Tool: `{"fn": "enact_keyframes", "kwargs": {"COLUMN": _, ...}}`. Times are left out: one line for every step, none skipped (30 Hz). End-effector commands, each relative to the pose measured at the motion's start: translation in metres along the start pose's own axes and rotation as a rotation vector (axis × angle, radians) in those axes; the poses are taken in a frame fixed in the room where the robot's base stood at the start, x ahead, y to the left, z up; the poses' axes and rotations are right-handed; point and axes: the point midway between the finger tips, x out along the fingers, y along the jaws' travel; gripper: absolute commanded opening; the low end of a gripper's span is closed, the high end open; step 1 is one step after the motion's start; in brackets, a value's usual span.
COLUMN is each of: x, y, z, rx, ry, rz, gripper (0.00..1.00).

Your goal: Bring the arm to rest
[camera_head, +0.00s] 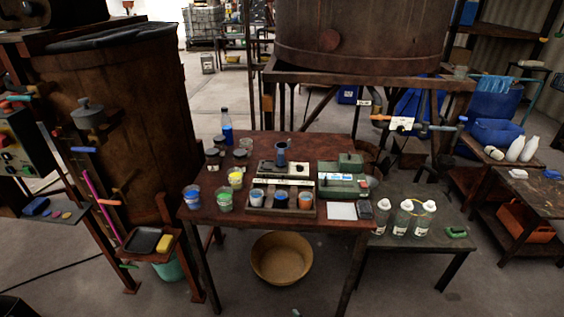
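My arm and gripper do not show clearly in the head view, so I cannot see how the arm is posed or what the gripper holds. In front of me stands a brown table (330,222) with several small cups and devices on it. A blue cup (192,197) and a green cup (225,200) stand at its left front. A rack (281,209) with several cups stands at the front middle. A green device (343,178) sits at the right. A bottle with blue liquid (227,132) stands at the back left.
A large brown vat (115,125) stands at the left, another vat (360,30) behind on a frame. A low bench (440,225) with white bottles is at the right. A tan basin (281,262) lies under the table. The floor in front is mostly clear.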

Motion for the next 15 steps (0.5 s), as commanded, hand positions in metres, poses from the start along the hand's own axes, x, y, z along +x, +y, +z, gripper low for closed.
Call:
{"fn": "enact_keyframes", "kwargs": {"x": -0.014, "y": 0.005, "z": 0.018, "rx": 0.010, "ry": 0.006, "rz": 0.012, "gripper": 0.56}}
{"fn": "enact_keyframes", "kwargs": {"x": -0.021, "y": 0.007, "z": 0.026, "rx": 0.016, "ry": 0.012, "rz": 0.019, "gripper": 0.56}}
{"fn": "enact_keyframes", "kwargs": {"x": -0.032, "y": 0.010, "z": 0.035, "rx": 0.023, "ry": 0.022, "rz": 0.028, "gripper": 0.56}}
{"fn": "enact_keyframes", "kwargs": {"x": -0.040, "y": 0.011, "z": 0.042, "rx": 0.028, "ry": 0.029, "rz": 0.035, "gripper": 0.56}}
{"fn": "enact_keyframes", "kwargs": {"x": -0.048, "y": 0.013, "z": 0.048, "rx": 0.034, "ry": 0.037, "rz": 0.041, "gripper": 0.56}}
{"fn": "enact_keyframes", "kwargs": {"x": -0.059, "y": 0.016, "z": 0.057, "rx": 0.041, "ry": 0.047, "rz": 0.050, "gripper": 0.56}}
{"fn": "enact_keyframes", "kwargs": {"x": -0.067, "y": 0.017, "z": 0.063, "rx": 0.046, "ry": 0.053, "rz": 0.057, "gripper": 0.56}}
{"fn": "enact_keyframes", "kwargs": {"x": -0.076, "y": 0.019, "z": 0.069, "rx": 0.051, "ry": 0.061, "rz": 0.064, "gripper": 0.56}}
{"fn": "enact_keyframes", "kwargs": {"x": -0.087, "y": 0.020, "z": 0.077, "rx": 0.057, "ry": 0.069, "rz": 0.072, "gripper": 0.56}}
{"fn": "enact_keyframes", "kwargs": {"x": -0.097, "y": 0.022, "z": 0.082, "rx": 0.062, "ry": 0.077, "rz": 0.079, "gripper": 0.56}}
{"fn": "enact_keyframes", "kwargs": {"x": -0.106, "y": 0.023, "z": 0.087, "rx": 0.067, "ry": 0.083, "rz": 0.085, "gripper": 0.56}}
{"fn": "enact_keyframes", "kwargs": {"x": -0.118, "y": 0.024, "z": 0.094, "rx": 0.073, "ry": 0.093, "rz": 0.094, "gripper": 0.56}}
{"fn": "enact_keyframes", "kwargs": {"x": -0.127, "y": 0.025, "z": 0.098, "rx": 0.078, "ry": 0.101, "rz": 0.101, "gripper": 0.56}}
{"fn": "enact_keyframes", "kwargs": {"x": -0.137, "y": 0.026, "z": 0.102, "rx": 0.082, "ry": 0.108, "rz": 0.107, "gripper": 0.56}}
{"fn": "enact_keyframes", "kwargs": {"x": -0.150, "y": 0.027, "z": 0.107, "rx": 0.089, "ry": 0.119, "rz": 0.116, "gripper": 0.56}}
